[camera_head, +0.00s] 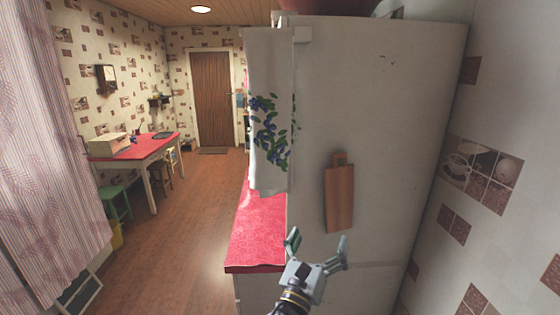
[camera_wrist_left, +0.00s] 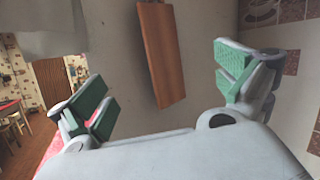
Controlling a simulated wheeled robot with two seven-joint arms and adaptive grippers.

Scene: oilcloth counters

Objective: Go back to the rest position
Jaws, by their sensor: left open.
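My left gripper (camera_head: 315,249) is low in the head view, in front of the grey-white side of a fridge-like cabinet (camera_head: 395,120). Its two green-padded fingers are spread apart with nothing between them. In the left wrist view, the open fingers (camera_wrist_left: 165,95) stand on either side of a wooden cutting board (camera_wrist_left: 162,55), which is beyond them and apart from them. The board (camera_head: 339,195) hangs upright on the cabinet's side, above the gripper in the head view. My right gripper is not in view.
A red-topped counter (camera_head: 258,225) lies just left of the gripper. A white towel with blue berries (camera_head: 270,110) hangs above it. A tiled wall (camera_head: 500,200) is at the right. The wooden floor (camera_head: 180,240) at the left is clear, up to a red table (camera_head: 150,146) and a door.

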